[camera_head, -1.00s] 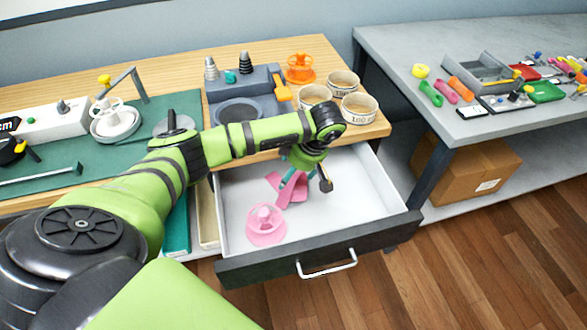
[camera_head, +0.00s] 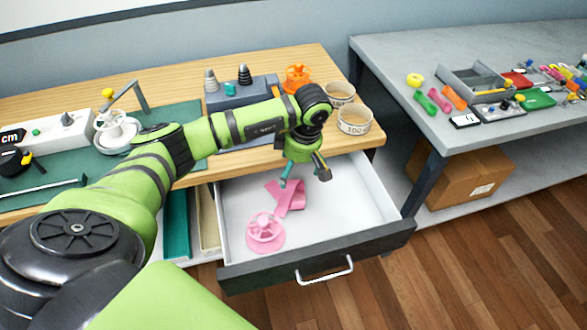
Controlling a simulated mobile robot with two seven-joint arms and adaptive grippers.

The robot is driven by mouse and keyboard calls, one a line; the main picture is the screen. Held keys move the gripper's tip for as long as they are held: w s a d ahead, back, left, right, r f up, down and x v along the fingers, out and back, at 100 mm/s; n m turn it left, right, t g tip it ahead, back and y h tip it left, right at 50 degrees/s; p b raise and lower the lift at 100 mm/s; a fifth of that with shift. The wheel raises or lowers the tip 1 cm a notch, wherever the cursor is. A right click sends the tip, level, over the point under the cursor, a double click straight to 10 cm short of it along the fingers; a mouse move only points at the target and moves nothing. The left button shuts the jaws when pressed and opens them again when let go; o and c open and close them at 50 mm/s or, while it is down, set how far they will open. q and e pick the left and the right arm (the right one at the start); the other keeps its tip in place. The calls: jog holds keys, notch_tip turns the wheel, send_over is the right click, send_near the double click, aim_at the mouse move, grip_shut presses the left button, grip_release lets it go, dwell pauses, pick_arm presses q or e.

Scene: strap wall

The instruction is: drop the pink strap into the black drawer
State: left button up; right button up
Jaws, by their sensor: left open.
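The pink strap (camera_head: 291,199) lies on the white floor of the open drawer, looped or folded over itself. The black drawer (camera_head: 300,268) has a dark front with a silver handle and is pulled out from under the wooden bench. My left gripper (camera_head: 304,182) is above the drawer, open and empty, with its fingers apart and pointing down. It is above and to the right of the strap, apart from it. My right gripper is not in view.
A pink spool-like part (camera_head: 265,232) sits in the drawer's front left. Labelled round containers (camera_head: 354,120) and an orange part (camera_head: 298,78) stand on the bench above. A grey table (camera_head: 400,60) with small tools is to the right. The drawer's right half is clear.

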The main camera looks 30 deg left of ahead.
pick_arm(q)
jog(key=shift+d+r, duration=0.1)
jog(key=shift+r, duration=0.15)
notch_tip(320, 180, up, 12)
jog(key=d, duration=0.1)
jog(key=shift+d, duration=0.4)
dwell(0.5)
